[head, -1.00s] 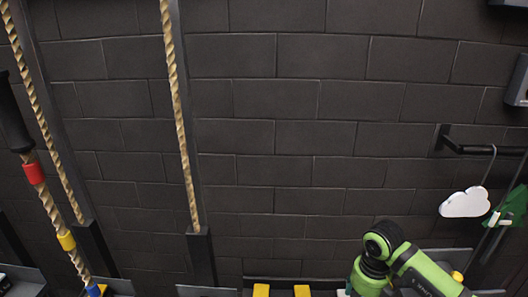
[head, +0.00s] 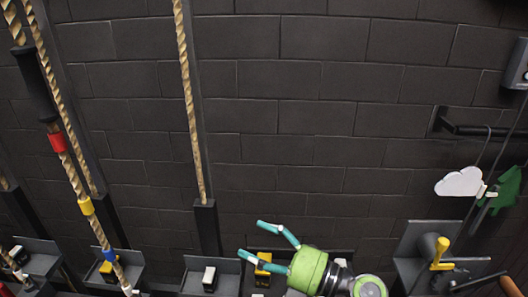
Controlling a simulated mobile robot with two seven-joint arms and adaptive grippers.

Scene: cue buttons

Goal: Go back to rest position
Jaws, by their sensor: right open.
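My right gripper (head: 251,239) is at the bottom centre of the head view, with its green body and two teal fingers pointing left. The fingers are spread apart with nothing between them. A block with a yellow top (head: 263,262) sits in a grey tray just below and right of the fingertips; I cannot tell whether the lower finger touches it. A block with a white top (head: 209,278) sits in the tray to the left, apart from the gripper. My left gripper is not in view.
Twisted ropes (head: 188,95) hang before the dark brick wall (head: 300,150). More trays line the lower left, one with a yellow-topped block (head: 107,266). At right are a yellow-handled crank (head: 440,250), a white cloud tag (head: 460,182) and a green tag (head: 504,190). The middle wall area is clear.

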